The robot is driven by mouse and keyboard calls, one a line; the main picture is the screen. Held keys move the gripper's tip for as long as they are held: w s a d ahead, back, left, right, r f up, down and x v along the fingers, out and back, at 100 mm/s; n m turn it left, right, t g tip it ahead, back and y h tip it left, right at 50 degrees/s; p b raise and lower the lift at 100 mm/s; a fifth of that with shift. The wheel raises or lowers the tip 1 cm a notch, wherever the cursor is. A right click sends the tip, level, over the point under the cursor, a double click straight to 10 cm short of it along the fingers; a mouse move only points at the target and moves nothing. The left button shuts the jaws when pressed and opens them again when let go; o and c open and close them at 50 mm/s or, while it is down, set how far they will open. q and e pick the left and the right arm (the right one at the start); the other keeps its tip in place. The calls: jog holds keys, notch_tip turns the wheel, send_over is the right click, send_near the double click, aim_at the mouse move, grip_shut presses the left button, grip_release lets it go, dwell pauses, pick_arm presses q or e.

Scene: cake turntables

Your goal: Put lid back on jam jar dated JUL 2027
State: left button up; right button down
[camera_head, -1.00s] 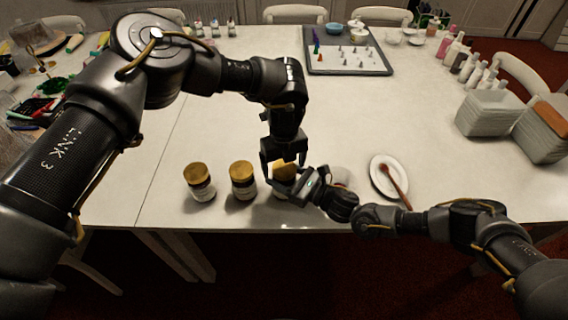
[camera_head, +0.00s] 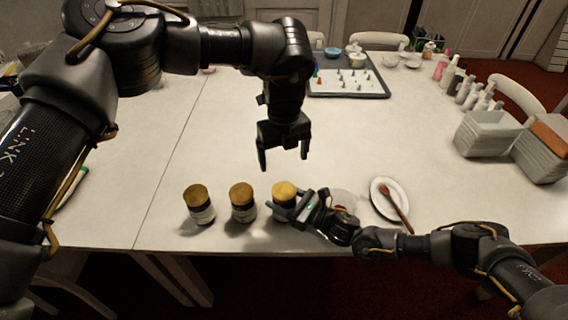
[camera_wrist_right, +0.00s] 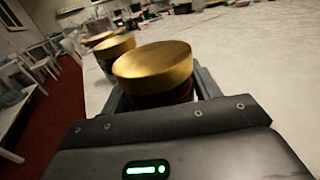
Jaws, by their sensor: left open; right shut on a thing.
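Three jars with gold lids stand in a row near the table's front edge: a left jar (camera_head: 203,213), a middle jar (camera_head: 243,212) and a right jar (camera_head: 284,198). No date can be read on them. My right gripper (camera_head: 288,208) is shut on the right jar's body from the right. The right jar's gold lid (camera_wrist_right: 153,61) sits on its top in the right wrist view, with dark red jar showing below it; whether it is screwed tight I cannot tell. My left gripper (camera_head: 284,160) is open and empty, pointing down above and behind the right jar, clear of its lid.
A white plate (camera_head: 378,203) with a brown-handled spoon (camera_head: 396,203) lies right of my right gripper. A clear dish (camera_head: 345,200) is partly hidden behind that gripper. Grey tubs (camera_head: 487,137) stand at the right. A tray (camera_head: 376,88) lies at the back; the table's middle is clear.

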jog(key=shift+c, duration=1.4)
grip_release()
jog(key=b+v, duration=0.1)
jog(key=v, duration=0.9)
jog(key=shift+s+d+b, duration=0.2)
jog(key=shift+d+b, duration=0.15)
